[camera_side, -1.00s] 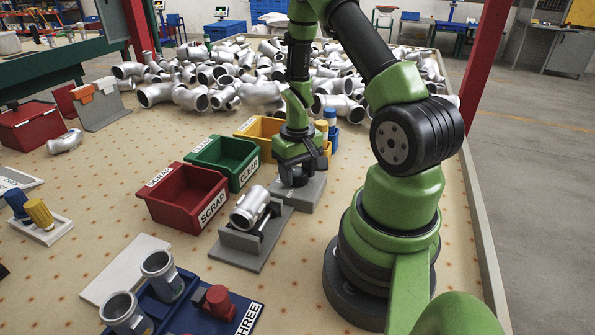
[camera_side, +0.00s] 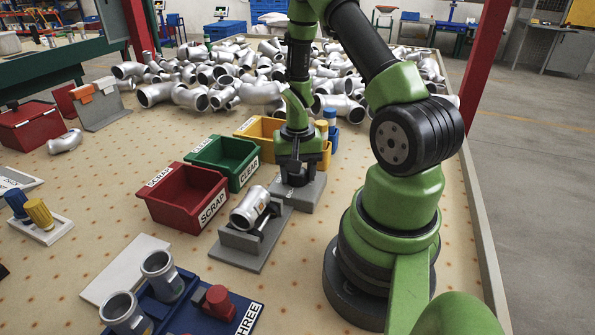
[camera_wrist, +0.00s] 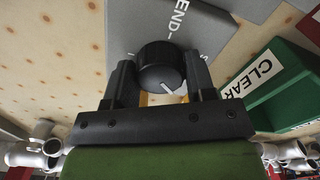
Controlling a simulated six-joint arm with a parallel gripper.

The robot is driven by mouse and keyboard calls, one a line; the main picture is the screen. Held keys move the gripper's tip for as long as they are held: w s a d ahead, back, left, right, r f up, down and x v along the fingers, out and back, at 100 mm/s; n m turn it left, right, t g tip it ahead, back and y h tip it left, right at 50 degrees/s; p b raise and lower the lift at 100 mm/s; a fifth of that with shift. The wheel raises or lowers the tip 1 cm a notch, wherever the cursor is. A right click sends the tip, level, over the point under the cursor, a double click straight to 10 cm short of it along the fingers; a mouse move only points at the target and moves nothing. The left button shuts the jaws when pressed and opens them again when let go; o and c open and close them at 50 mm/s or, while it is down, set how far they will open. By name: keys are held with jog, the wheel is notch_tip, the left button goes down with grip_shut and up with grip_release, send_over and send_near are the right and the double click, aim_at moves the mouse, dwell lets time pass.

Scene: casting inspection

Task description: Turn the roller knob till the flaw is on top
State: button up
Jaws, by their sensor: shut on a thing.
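My gripper (camera_side: 298,172) points down over a grey block behind the roller stand in the side view. In the wrist view my gripper (camera_wrist: 160,84) is shut on a black round knob (camera_wrist: 160,66) with a white pointer line. The knob sits on a grey panel (camera_wrist: 185,22) with lettering that reads "END-" in part. A silver casting (camera_side: 250,207) lies tilted on the rollers of the grey stand (camera_side: 240,252). A small orange-yellow mark (camera_side: 262,205) shows on the casting's side. I cannot tell whether it is the flaw.
A red SCRAP bin (camera_side: 183,198), a green CLEAR bin (camera_side: 222,158) and a yellow bin (camera_side: 262,130) stand left of my gripper. A blue THREE tray (camera_side: 222,318) holds two upright castings in front. Many castings (camera_side: 240,85) are heaped behind.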

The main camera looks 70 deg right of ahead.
jog(key=o, duration=0.9)
notch_tip(320, 180, up, 10)
dwell(0.6)
jog(key=a+r+n+t, duration=0.5)
jog(key=a+r, duration=0.9)
jog(key=r, duration=0.1)
jog(key=s+a+r+n, duration=0.1)
jog(key=s+a, duration=0.1)
jog(key=s+a+n+t+y, duration=0.1)
jog(key=a, duration=0.1)
jog(key=s+a+r+n+t+y, duration=0.1)
jog(key=s, duration=0.1)
jog(key=shift+s+a+r+n, duration=0.3)
jog(key=shift+s+a, duration=0.05)
jog(key=shift+a, duration=0.05)
